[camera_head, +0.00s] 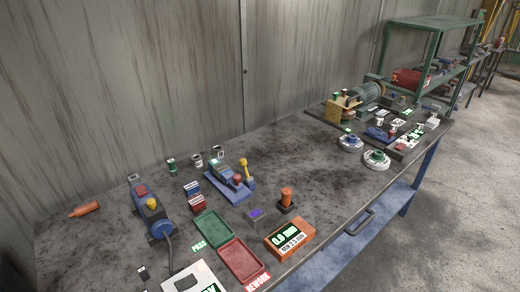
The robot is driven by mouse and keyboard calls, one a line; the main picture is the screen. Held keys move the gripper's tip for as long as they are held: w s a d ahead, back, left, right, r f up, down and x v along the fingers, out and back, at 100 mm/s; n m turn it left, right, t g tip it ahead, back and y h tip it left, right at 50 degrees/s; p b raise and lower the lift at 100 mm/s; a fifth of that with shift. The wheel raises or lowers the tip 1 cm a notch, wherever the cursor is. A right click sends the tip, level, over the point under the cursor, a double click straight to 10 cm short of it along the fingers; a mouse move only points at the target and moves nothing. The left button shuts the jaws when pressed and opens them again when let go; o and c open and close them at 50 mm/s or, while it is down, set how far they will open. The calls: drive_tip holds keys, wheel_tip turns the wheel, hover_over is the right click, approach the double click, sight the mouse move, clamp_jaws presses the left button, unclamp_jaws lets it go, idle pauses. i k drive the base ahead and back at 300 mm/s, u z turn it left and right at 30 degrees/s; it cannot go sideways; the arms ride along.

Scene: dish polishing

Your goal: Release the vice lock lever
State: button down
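A small blue fixture (230,188) that looks like the vice stands near the middle of the workbench. A lever with a yellow knob (243,162) stands roughly upright at its right side. A red knob or part (237,180) sits beside the lever on the fixture. A greenish-grey piece (221,170) lies on the fixture's back left part. It is too small to tell whether the jaws are clamped. My gripper is not in view.
Left of the fixture is a blue machine (153,213) with a yellow knob and cable. In front are a green tray (213,229), a red tray (241,260) and an orange box (289,239). An orange-topped piece (286,198) stands right. The bench's middle right is clear.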

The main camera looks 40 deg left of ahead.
sight(243, 161)
drive_tip(key=u, duration=0.6)
drive_tip(key=i, duration=0.9)
drive_tip(key=u, duration=1.3)
drive_tip(key=i, duration=0.3)
drive_tip(key=u, duration=0.15)
